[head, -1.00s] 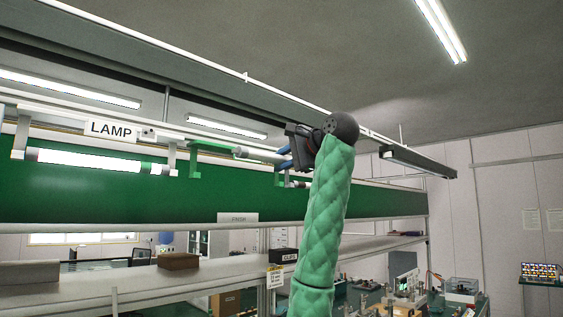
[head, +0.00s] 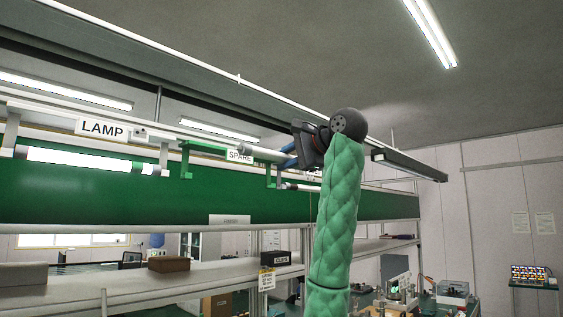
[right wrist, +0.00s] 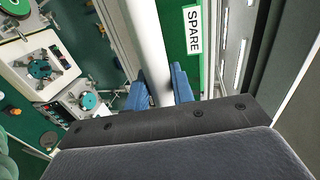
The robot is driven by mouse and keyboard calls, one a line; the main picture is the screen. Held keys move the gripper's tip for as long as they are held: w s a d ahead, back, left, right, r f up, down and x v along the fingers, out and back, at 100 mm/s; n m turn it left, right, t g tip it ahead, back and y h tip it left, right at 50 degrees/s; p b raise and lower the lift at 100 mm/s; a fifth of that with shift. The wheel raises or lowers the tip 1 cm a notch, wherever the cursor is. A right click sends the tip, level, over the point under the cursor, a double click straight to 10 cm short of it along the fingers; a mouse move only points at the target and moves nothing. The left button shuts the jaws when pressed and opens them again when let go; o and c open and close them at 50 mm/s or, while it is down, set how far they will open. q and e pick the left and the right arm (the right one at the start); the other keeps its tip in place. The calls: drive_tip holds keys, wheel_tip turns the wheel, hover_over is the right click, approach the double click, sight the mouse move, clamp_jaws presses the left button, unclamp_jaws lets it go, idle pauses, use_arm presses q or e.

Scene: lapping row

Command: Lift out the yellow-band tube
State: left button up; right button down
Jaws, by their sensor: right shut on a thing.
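My right gripper (head: 297,153) is raised at the lamp rail, beside the SPARE label (head: 240,156). Its blue fingers (right wrist: 161,91) are shut on a white tube (right wrist: 148,40), which runs away from me in the right wrist view. In the head view a short pale part of this tube (head: 264,153) shows left of the fingers, near the green brackets (head: 186,160). I cannot make out a yellow band on it. A lit tube (head: 90,161) sits under the LAMP label (head: 103,128). My left gripper is not in view.
A long green panel (head: 110,200) runs behind the brackets. Below it is a shelf (head: 110,279) with a brown box (head: 169,264) and a dark labelled box (head: 275,258). Another lamp (head: 409,166) hangs at the right. Benches with equipment stand lower right.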

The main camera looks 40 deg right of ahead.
drive_tip(key=v, duration=0.2)
drive_tip(key=f+v, duration=0.1)
drive_tip(key=v, duration=0.1)
drive_tip(key=shift+s+b, duration=0.4)
drive_tip(key=shift+s, duration=0.05)
idle(0.3)
